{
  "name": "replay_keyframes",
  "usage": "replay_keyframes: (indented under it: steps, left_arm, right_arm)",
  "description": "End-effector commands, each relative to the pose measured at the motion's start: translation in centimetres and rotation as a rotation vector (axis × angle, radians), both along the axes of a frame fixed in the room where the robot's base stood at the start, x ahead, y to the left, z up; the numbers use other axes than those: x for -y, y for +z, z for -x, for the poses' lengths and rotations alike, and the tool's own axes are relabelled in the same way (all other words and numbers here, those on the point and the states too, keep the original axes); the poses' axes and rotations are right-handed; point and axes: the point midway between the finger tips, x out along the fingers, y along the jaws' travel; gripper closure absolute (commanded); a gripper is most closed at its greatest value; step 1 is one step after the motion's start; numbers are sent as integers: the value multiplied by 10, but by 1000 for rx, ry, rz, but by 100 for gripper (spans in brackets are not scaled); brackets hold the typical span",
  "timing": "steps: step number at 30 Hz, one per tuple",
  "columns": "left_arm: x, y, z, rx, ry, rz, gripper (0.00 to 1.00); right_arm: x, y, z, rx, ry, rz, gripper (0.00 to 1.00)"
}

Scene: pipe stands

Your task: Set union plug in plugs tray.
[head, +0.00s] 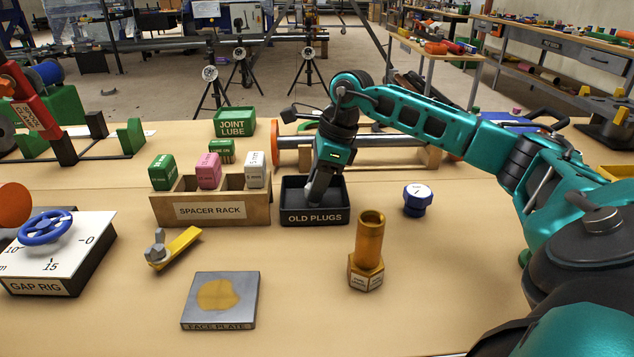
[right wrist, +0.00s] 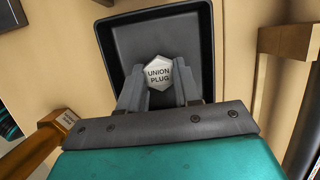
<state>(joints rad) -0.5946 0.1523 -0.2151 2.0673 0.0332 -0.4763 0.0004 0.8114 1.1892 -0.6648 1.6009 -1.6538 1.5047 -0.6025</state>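The union plug (right wrist: 158,75) shows in the right wrist view as a pale hexagonal face with its label. My right gripper (right wrist: 160,82) has its two fingers against the plug's sides, closed on it. The black plugs tray, labelled OLD PLUGS (head: 315,218), stands mid-table in the head view; its bare floor and rim also show in the right wrist view (right wrist: 205,40). My right gripper (head: 320,190) points down into the tray. Whether the plug touches the tray floor is hard to tell. My left gripper is not in view.
The spacer rack (head: 211,207) stands just left of the tray. A brass fitting (head: 368,250) stands upright in front right, and a blue-capped plug (head: 417,200) to the right. A pipe on wooden supports (head: 290,155) lies behind. A face plate (head: 220,300) lies in front.

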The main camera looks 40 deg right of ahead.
Motion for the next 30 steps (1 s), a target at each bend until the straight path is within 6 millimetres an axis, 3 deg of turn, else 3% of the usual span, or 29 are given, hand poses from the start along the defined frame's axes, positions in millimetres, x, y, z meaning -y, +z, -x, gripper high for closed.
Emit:
replay_keyframes:
  steps: [8, 17, 22, 30]
  left_arm:
    - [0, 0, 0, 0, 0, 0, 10]
    - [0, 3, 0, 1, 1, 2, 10]
    - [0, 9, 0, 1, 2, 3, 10]
    - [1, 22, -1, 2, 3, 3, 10]
  right_arm:
    - [0, 0, 0, -1, 0, -1, 42]
    - [0, 5, 0, 0, 0, 0, 42]
    - [6, 28, 4, 2, -1, 2, 42]
    - [19, 85, 15, 2, -1, 0, 42]
